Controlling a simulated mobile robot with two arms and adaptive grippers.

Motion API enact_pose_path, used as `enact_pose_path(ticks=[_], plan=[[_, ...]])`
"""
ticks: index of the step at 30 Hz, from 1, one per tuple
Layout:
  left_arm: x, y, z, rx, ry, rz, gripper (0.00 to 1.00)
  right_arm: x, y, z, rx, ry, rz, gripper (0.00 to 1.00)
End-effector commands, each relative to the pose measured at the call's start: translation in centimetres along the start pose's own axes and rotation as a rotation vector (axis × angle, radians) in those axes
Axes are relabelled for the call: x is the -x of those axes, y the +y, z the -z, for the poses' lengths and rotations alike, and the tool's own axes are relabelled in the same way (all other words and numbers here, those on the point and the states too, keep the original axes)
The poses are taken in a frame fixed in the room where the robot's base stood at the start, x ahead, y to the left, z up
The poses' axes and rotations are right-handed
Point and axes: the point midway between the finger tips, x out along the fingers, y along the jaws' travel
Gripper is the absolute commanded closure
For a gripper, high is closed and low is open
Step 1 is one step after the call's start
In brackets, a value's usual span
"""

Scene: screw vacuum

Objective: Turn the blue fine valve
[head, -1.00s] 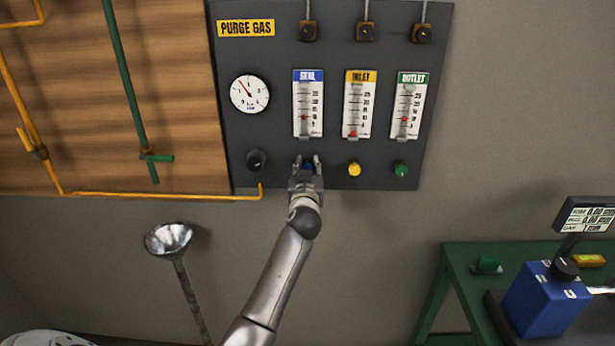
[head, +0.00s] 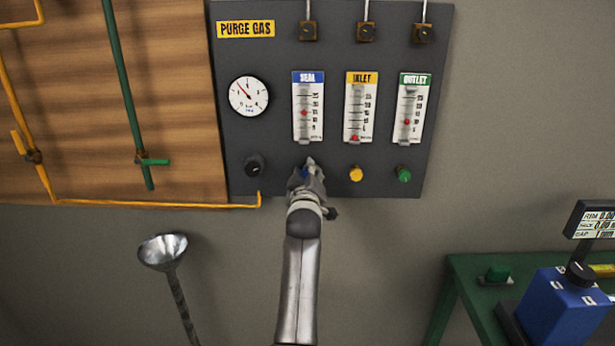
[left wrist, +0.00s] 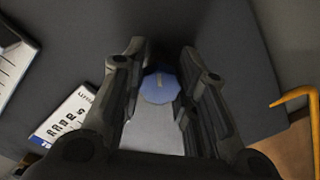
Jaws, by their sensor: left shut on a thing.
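The blue fine valve (head: 304,171) is a small round knob on the dark purge gas panel, below the SEAL flow meter (head: 308,106). My left gripper (head: 307,172) is at the knob, shut on it, and hides most of it in the head view. In the left wrist view the blue knob (left wrist: 159,87) sits between the two fingers of my left gripper (left wrist: 162,75). My right gripper is not in view.
The yellow knob (head: 356,174) and green knob (head: 404,174) are to the right on the panel, a black knob (head: 255,165) to the left. A yellow pipe (head: 150,204) runs low at left. A metal funnel (head: 163,250) and green table (head: 470,275) stand below.

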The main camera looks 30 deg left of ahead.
Motion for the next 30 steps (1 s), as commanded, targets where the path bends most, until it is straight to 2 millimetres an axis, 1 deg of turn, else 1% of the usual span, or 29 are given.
enact_pose_path(ticks=[1,14,15,19,20,30], plan=[[0.02,-0.17,-0.33,0.007,-0.007,0.004,0.96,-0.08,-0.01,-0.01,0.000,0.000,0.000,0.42],[0.01,-0.17,-0.33,0.013,-0.007,0.004,0.96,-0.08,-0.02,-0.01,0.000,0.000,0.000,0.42],[0.01,-0.17,-0.33,0.013,-0.007,0.004,0.69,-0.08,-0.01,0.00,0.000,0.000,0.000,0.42],[0.01,-0.14,-0.27,0.013,-0.006,0.004,0.52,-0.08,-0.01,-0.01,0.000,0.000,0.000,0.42],[0.01,-0.13,-0.25,0.013,-0.005,0.003,0.49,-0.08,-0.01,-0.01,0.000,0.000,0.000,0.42],[0.00,-0.04,-0.08,0.013,-0.002,0.001,0.49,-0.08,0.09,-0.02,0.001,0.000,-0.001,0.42]])
